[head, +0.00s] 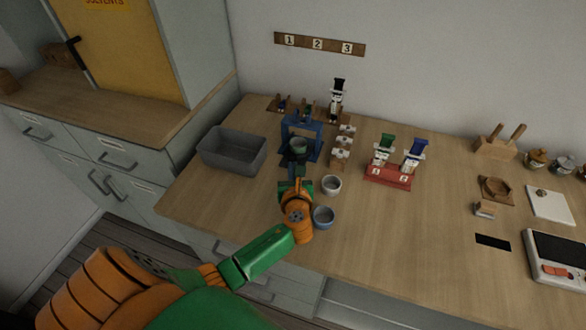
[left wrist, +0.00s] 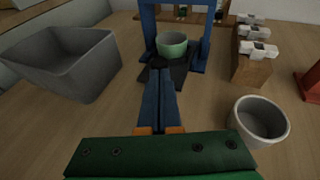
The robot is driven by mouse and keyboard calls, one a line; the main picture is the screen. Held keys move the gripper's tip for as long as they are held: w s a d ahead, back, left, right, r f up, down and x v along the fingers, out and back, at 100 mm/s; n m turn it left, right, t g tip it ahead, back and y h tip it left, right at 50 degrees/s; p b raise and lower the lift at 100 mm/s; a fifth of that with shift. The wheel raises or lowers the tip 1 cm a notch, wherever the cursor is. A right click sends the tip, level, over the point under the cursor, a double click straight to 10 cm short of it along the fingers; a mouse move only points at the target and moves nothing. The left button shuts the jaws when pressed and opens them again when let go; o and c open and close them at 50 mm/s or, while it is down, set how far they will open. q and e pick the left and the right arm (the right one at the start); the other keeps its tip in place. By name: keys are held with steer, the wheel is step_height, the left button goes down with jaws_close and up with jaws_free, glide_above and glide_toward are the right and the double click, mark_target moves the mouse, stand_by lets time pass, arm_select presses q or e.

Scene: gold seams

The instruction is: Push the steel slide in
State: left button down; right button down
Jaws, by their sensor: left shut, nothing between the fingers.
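A blue frame (head: 302,133) stands on the bench, and its two posts also show in the left wrist view (left wrist: 203,40). A dark slide plate (left wrist: 182,74) lies at the foot of the frame, sticking out toward me. A pale green cup (left wrist: 171,46) stands on the plate between the posts; it shows in the head view too (head: 298,146). My left gripper (left wrist: 158,72) is shut and empty, its blue fingers pointing at the plate's near edge. A dark round knob shows at the fingertips; I cannot tell whether they touch it. My right gripper is out of view.
A grey bin (head: 233,150) stands left of the frame. A white cup (head: 331,185) and a blue-grey cup (head: 323,217) stand close to the right of my left gripper. A wooden rack (head: 342,150) and a red stand (head: 388,177) are farther right. The bench centre right is clear.

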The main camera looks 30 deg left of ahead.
arm_select(q)
steer(key=w, duration=0.1)
steer(key=w+b, duration=0.1)
steer(key=w, duration=0.1)
steer(key=shift+w+a, duration=0.1)
steer(key=shift+a, duration=0.25)
steer(key=shift+r, duration=0.15)
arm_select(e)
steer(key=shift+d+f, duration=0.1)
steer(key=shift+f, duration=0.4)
